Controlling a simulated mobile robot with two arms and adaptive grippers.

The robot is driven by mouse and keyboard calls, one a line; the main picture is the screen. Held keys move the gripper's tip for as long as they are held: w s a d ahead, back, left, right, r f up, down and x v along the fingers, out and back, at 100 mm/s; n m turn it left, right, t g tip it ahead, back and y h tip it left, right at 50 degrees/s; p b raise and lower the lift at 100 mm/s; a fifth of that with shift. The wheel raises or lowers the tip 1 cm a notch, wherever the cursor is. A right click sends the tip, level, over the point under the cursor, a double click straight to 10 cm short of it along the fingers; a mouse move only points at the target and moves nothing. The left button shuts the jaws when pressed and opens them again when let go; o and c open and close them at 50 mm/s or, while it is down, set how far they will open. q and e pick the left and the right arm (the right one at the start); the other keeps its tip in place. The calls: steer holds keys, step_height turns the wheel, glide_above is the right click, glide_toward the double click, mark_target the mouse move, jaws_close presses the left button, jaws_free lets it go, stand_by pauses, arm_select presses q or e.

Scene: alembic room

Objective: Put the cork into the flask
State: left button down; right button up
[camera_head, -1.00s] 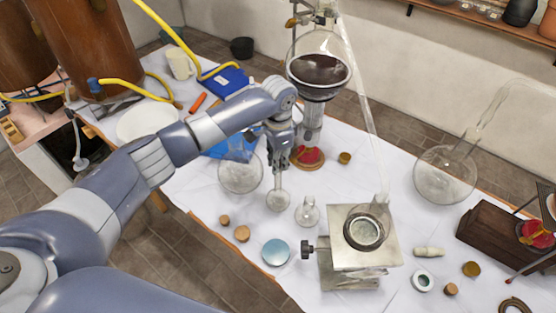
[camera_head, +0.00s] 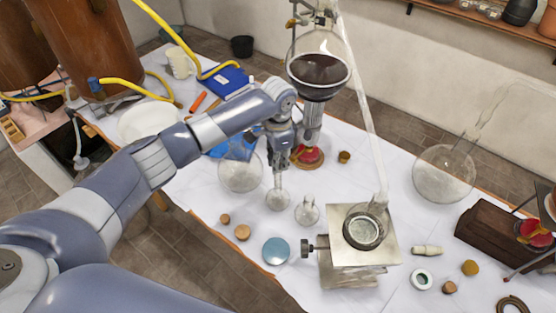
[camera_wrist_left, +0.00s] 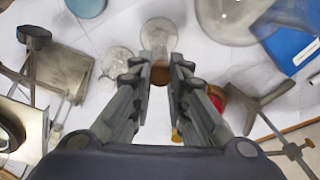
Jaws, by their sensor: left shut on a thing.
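My left gripper (camera_head: 277,165) is pointing down over the neck of a small clear round flask (camera_head: 278,199) on the white-covered table. In the left wrist view a brown cork (camera_wrist_left: 160,75) is between the fingertips, which are shut on it. The same flask (camera_wrist_left: 159,37) lies just beyond the cork in that view, its neck in line with it. The fingers hide the cork in the head view. I cannot tell whether the cork sits in the flask's mouth or just above it. My right gripper is not in view.
A second small flask (camera_head: 307,212) stands close to the right, and a larger clear vessel (camera_head: 241,174) to the left. A metal stand (camera_head: 380,247) is at right front. Loose corks (camera_head: 242,232) and a blue disc (camera_head: 276,251) lie in front. A burner (camera_head: 308,155) stands behind.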

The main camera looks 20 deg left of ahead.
arm_select(q)
steer(key=shift+f, duration=0.2)
stand_by(0.4)
steer(key=shift+f, duration=0.25)
stand_by(1.1)
steer(key=c, duration=1.5)
jaws_free()
steer(key=shift+o, duration=0.2)
steer(key=o, duration=0.4)
steer(key=shift+r+p, duration=0.1)
steer(key=shift+p, duration=0.25)
